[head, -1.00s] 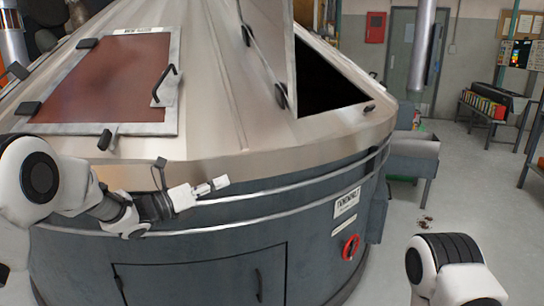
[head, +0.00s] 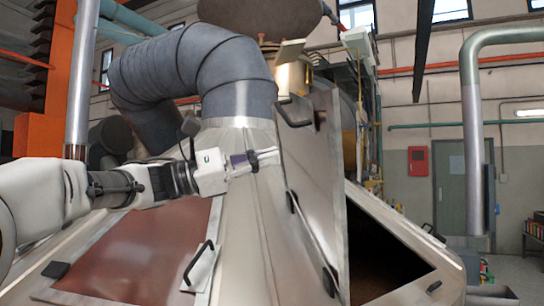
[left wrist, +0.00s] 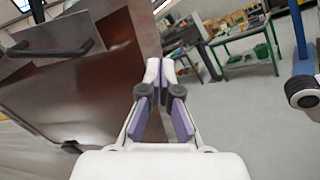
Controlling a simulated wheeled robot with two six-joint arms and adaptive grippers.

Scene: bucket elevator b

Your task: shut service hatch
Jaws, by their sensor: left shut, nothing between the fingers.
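The service hatch (head: 318,165) stands raised on the sloped metal cone, beside a dark opening (head: 385,255). My right gripper is out of view.
A closed reddish-brown hatch (head: 135,250) lies left on the cone. A thick grey duct (head: 200,75) rises behind my left arm. A red wall box (head: 417,161) and grey door (head: 450,190) are at the back right. Open floor shows in the left wrist view (left wrist: 235,110).

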